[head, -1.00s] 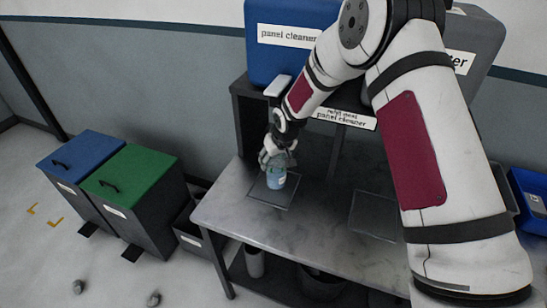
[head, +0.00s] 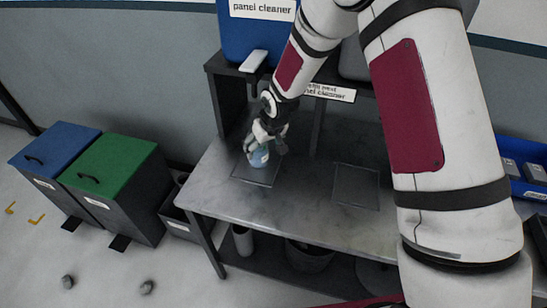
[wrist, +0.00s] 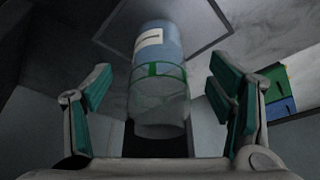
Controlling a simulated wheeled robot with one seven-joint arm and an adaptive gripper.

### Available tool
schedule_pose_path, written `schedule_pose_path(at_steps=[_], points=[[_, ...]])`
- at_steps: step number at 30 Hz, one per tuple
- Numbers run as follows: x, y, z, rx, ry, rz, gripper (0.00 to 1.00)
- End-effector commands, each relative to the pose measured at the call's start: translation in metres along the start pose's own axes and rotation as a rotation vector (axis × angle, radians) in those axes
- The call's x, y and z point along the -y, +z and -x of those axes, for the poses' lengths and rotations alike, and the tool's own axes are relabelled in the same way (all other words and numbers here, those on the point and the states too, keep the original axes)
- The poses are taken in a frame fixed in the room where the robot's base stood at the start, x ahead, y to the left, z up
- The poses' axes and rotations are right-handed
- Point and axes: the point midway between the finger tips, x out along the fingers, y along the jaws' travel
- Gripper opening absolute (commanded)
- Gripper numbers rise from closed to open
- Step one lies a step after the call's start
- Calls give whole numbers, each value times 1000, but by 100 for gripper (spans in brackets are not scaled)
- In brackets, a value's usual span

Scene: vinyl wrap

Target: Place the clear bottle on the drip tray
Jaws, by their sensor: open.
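The clear bottle (head: 259,158), with bluish contents and a pale label, stands on the left drip tray (head: 250,179), a flat dark square on the grey bench. My gripper (head: 265,149) is around the bottle's upper part and hides some of it. In the wrist view the bottle (wrist: 158,85) is between the two teal-padded fingers of my gripper (wrist: 160,100), with a gap on each side. The fingers are open. The tray's edge (wrist: 208,47) shows behind the bottle in that view.
A second flat tray (head: 356,187) lies empty to the right on the bench (head: 310,215). A shelf with a blue panel cleaner container (head: 258,35) stands behind. Blue (head: 55,145) and green-lidded (head: 110,160) bins stand on the floor at left. A blue box (head: 525,170) is at right.

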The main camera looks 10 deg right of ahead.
Motion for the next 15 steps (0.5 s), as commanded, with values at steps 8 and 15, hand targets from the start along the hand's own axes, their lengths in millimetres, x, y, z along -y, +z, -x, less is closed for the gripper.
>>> schedule_pose_path(at_steps=[8,15], points=[[-1,46,19,1,1,-1,76],[-1,61,26,-1,0,-1,76]])
